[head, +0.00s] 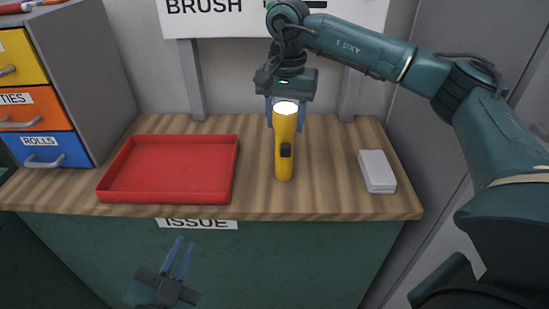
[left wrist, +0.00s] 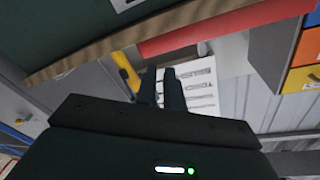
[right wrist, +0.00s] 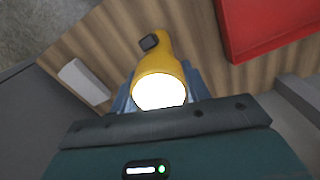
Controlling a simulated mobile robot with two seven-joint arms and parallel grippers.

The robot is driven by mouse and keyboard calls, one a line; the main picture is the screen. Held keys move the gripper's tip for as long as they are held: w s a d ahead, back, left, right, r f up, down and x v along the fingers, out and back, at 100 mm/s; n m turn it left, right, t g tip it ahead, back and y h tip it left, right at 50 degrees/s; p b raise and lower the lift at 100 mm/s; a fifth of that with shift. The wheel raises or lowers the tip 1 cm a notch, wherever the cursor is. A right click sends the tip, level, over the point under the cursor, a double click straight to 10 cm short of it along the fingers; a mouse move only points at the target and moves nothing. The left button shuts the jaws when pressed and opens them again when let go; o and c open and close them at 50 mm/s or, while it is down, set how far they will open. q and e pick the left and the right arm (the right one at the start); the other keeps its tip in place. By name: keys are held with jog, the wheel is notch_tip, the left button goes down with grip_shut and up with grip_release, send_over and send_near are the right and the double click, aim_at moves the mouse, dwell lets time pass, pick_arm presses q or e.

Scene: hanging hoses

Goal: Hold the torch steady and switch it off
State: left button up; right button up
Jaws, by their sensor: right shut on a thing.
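The yellow torch (head: 284,165) has a bright white, lit lens at its upper end and a dark switch (head: 286,150) on its body. My right gripper (head: 285,108) is shut on the torch near the lens end, with the torch standing roughly upright over the table. The right wrist view shows the glowing lens and the torch body (right wrist: 158,62) between the fingers; the switch (right wrist: 149,42) faces away from that gripper. My left gripper (head: 180,256) is empty, its fingers a little apart, in front of the table and low left of the torch. The torch (left wrist: 128,72) also shows beyond it in the left wrist view.
A red tray (head: 120,188) lies on the wooden table (head: 255,205) left of the torch. A white box (head: 377,171) lies to the right. A drawer cabinet (head: 95,70) stands at the far left. Wood between tray and box is mostly clear.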

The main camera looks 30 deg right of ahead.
aim_at(288, 148)
pick_arm(q)
jog(key=d+r+m+h, duration=0.1)
jog(key=d+m, duration=0.1)
jog(key=d+r+m+g+h, duration=0.1)
jog(key=m, duration=0.2)
jog(key=d+r+m+h, duration=0.2)
jog(key=shift+w+d+m+g, duration=0.25)
jog(key=shift+d+m+g, duration=0.05)
jog(key=shift+g, duration=0.1)
grip_shut()
jog(key=s+d+r+m+g+h, duration=0.1)
jog(key=d+m+g, duration=0.4)
jog(key=m, duration=0.7)
jog(key=shift+s+d+r+g+h, duration=0.3)
jog(key=shift+r+g+h, duration=0.2)
jog(key=shift+g+h, duration=0.55)
